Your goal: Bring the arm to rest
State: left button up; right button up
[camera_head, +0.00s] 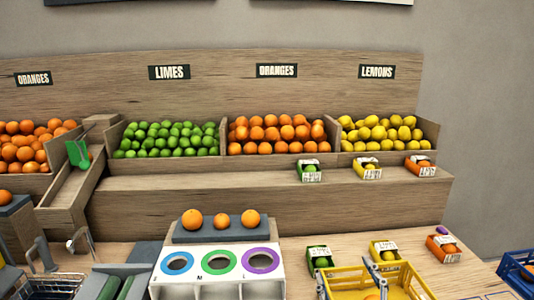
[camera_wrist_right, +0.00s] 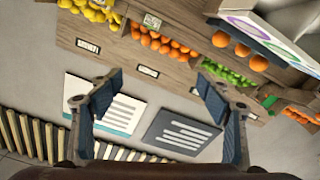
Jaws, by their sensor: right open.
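My right gripper (camera_wrist_right: 159,80) is open and empty in the right wrist view. Its two fingers stand wide apart with nothing between them, and behind them are the grey wall and two posters. In the head view, grey finger parts show at the bottom, in front of the yellow crate (camera_head: 420,288). They are small, and the rest of the right arm is out of the picture. I cannot make out my left gripper in either view.
A white sorting box (camera_head: 205,290) with coloured rings stands at bottom centre, with oranges (camera_head: 192,219) on a grey stand behind it. Small labelled boxes (camera_head: 382,249) sit beside the crate. A wire basket (camera_head: 50,287) is at lower left. Fruit bins (camera_head: 165,139) line the back.

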jog(key=s+d+f+m+g+h, duration=0.25)
jog(key=s+f+g, duration=0.2)
jog(key=f, duration=0.35)
jog(key=s+d+f+m+g+h, duration=0.1)
jog(key=s+d+f+g, duration=0.2)
jog(key=s+f, duration=0.4)
jog(key=s+a+f+g+y, duration=0.1)
jog(key=s+f+g, duration=0.4)
jog(key=s, duration=0.4)
jog(key=s+a+f+g+y, duration=0.1)
jog(key=s+f+g, duration=0.2)
jog(key=s+f, duration=0.5)
notch_tip(320, 180, down, 25)
jog(key=s+b, duration=0.2)
jog(key=s+d+f+g+b, duration=0.2)
jog(key=s+d+f, duration=0.1)
jog(key=s+f, duration=1.4)
notch_tip(320, 180, down, 2)
jog(key=shift+s+f, duration=0.1)
jog(key=shift+s, duration=0.1)
jog(key=shift+n+h, duration=0.25)
